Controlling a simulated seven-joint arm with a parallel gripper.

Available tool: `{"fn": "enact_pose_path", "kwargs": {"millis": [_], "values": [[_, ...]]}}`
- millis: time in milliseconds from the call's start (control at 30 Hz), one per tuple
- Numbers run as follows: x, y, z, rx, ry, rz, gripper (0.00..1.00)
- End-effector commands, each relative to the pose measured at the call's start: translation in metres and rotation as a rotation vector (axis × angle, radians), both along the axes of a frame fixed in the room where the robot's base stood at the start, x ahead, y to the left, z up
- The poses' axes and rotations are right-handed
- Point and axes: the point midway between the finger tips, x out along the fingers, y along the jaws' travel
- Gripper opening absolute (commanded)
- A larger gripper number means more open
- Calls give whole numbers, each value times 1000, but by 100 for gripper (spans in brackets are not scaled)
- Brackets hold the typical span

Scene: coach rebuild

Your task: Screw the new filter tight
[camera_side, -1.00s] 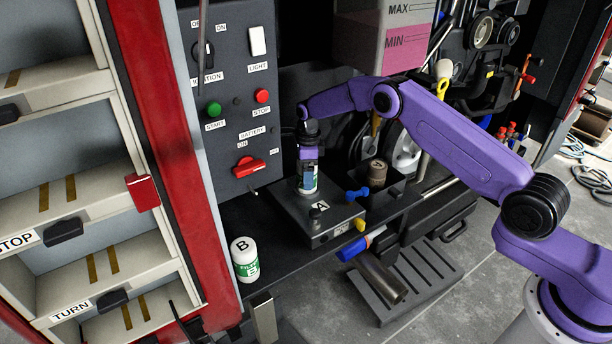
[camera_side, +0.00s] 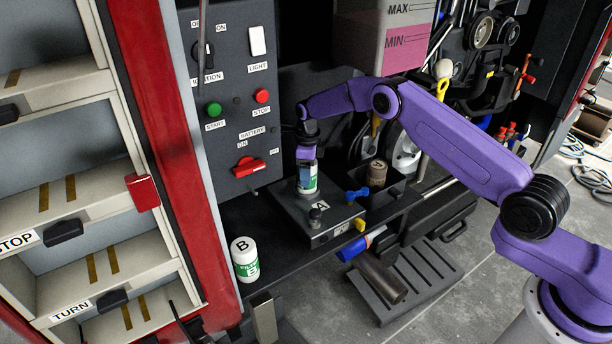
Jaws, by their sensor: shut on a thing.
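A white and green filter (camera_side: 308,183) stands upright on the dark block marked A (camera_side: 287,217). My gripper (camera_side: 306,168) points down over the filter and is shut on its upper part. The fingers hide part of the filter's top, and I cannot see the thread under it. A second white and green filter marked B (camera_side: 245,260) stands upright on the dark shelf to the left.
A control panel (camera_side: 232,110) with switches and buttons stands behind on the left. A dark knob (camera_side: 315,214) and a blue valve handle (camera_side: 357,193) are close to the filter. A brown-topped cylinder (camera_side: 377,172) stands to the right.

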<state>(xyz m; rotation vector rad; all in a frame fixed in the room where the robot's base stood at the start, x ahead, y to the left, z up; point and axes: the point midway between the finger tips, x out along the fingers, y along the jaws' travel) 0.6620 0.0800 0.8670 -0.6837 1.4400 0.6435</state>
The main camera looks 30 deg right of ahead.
Motion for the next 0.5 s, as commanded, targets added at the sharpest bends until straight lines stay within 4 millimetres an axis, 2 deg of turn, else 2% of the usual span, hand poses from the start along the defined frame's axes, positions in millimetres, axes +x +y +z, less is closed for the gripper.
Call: {"fn": "enact_pose_path", "kwargs": {"millis": [200,400,433,500], "values": [[1,1,1,0,-4,-154,21],[1,2,1,0,-4,-161,21],[1,2,1,0,-4,-161,66],[1,2,1,0,-4,-160,89]]}}
